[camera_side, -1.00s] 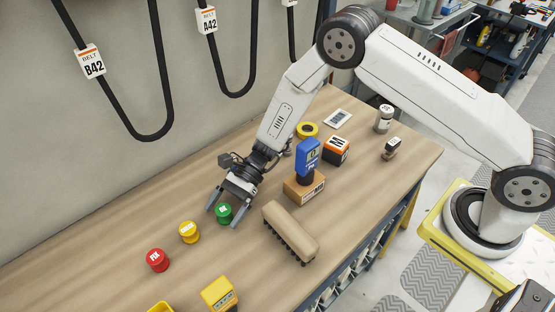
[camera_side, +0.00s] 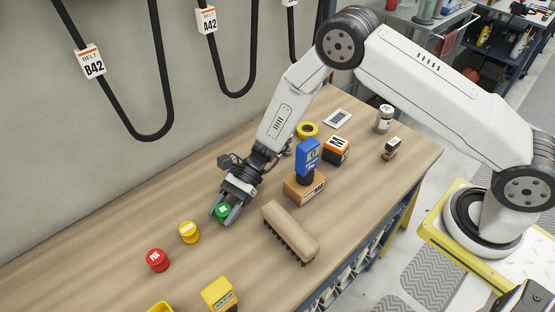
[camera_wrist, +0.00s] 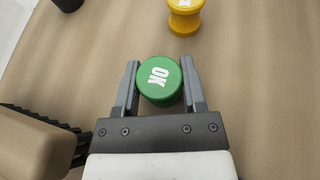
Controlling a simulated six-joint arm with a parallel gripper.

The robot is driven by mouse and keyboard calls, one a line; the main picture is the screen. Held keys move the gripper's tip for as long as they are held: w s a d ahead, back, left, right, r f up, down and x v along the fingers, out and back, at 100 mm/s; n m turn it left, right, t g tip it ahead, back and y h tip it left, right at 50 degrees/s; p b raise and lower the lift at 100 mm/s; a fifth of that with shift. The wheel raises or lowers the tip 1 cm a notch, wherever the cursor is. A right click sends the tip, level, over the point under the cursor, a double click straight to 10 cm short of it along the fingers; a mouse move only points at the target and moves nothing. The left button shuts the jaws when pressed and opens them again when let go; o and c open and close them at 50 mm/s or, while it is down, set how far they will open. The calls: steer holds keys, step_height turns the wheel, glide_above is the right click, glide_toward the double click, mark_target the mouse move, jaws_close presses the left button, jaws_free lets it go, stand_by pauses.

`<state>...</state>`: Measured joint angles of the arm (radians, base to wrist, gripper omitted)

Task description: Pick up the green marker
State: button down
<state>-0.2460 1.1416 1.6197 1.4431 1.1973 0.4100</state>
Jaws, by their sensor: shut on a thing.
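The green marker (camera_side: 223,210) is a short round piece with a white "OK" on top. It stands upright on the wooden bench. It also shows in the wrist view (camera_wrist: 160,82), between the two grey fingers. My gripper (camera_side: 226,212) points down at the bench and is shut on the green marker, with one finger on each side. In the wrist view my gripper (camera_wrist: 160,85) has both fingers against its sides. I see no clear gap between the marker and the bench top.
A yellow marker (camera_side: 189,232) and a red marker (camera_side: 157,260) stand to the left. A tan brush (camera_side: 290,232) lies close on the right. A yellow device (camera_side: 219,293) is at the front.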

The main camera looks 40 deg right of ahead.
mark_target(223, 209)
steer(key=shift+r, duration=0.15)
steer(key=shift+r, duration=4.9)
